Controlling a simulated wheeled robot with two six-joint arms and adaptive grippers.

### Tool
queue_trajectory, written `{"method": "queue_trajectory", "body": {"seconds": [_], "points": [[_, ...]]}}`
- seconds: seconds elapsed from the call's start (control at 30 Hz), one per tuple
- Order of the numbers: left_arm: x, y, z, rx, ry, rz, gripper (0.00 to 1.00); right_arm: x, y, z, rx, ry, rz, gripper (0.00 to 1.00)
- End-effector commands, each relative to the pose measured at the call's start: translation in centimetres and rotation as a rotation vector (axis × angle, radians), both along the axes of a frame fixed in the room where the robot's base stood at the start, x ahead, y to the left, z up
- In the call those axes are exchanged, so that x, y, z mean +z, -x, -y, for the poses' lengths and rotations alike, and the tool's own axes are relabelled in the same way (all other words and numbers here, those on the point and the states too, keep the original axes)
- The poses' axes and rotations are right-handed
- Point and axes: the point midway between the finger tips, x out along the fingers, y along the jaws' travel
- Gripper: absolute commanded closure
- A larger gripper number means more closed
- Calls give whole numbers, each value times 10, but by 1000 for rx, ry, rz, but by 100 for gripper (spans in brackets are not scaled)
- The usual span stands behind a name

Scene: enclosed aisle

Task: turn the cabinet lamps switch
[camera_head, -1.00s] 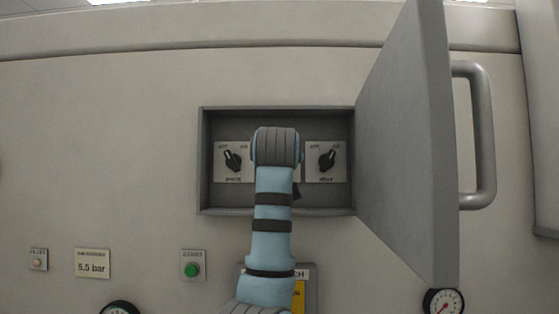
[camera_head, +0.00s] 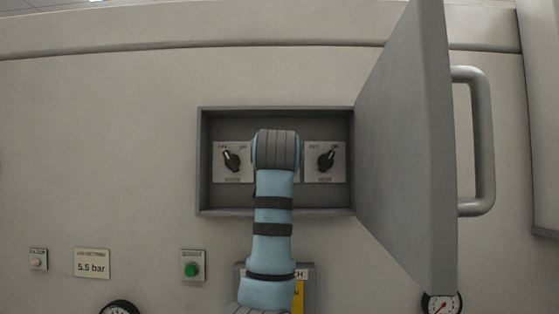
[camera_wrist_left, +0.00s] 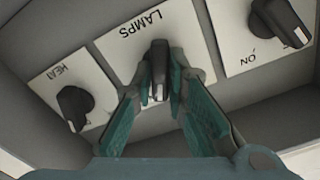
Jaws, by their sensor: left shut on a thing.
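The lamps switch is a dark knob (camera_wrist_left: 158,70) with a white mark, on a white plate labelled LAMPS (camera_wrist_left: 128,36) in the left wrist view. My left gripper (camera_wrist_left: 158,82) has its teal fingers shut on the knob, one on each side. The white mark points toward the bottom of that picture. In the head view my left wrist and forearm hide the lamps switch and the gripper, in the middle of the open grey cabinet (camera_head: 278,112). My right gripper is not in view.
Similar knobs flank it: a left switch (camera_head: 231,160) and a right one (camera_head: 326,160), labelled HEAT in the wrist view (camera_wrist_left: 74,102). The cabinet door (camera_head: 405,150) stands open at right, with a bar handle (camera_head: 487,140). A green button (camera_head: 192,269) and gauges sit below.

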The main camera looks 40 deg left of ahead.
Motion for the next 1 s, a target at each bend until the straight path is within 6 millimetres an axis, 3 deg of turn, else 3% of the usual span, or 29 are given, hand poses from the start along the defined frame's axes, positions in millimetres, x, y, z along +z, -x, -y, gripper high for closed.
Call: {"method": "queue_trajectory", "body": {"seconds": [0.73,0.77,0.83,0.87,1.0], "points": [[-5,-2,0,-1,-73,-70,100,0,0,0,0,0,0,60],[-4,-2,0,0,-74,-70,82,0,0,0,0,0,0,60],[-4,-2,0,-1,-74,-69,71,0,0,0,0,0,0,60],[-4,-2,0,-1,-74,-68,67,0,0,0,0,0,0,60],[-3,-1,0,0,-75,-65,67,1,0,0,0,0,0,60]]}}
